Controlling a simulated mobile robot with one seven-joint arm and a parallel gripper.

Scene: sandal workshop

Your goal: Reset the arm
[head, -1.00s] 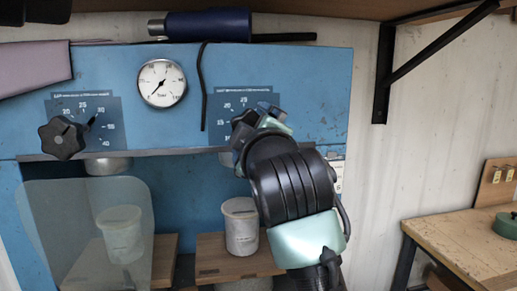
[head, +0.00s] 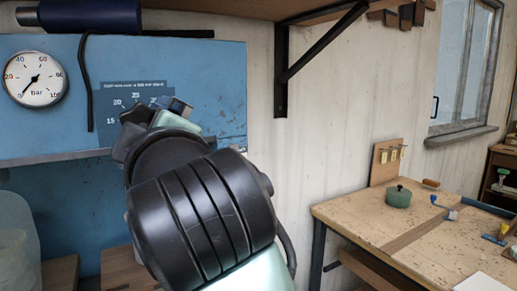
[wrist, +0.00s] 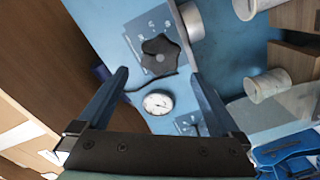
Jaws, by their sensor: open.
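My gripper (wrist: 160,78) is open and empty in the wrist view, its two blue-grey fingers wide apart. A black lobed knob (wrist: 160,56) on a blue machine panel shows between and beyond the fingertips, apart from them. In the head view my black and pale green arm reaches up to the right-hand dial plate (head: 135,95) of the blue panel (head: 215,75). The arm hides that plate's knob there, and the fingers are mostly hidden behind the wrist.
A pressure gauge (head: 34,79) is on the panel, also in the wrist view (wrist: 158,102). A black cable (head: 86,85) hangs down the panel. A shelf bracket (head: 283,75) is above right. A workbench (head: 350,215) with a green pot (head: 399,196) stands right.

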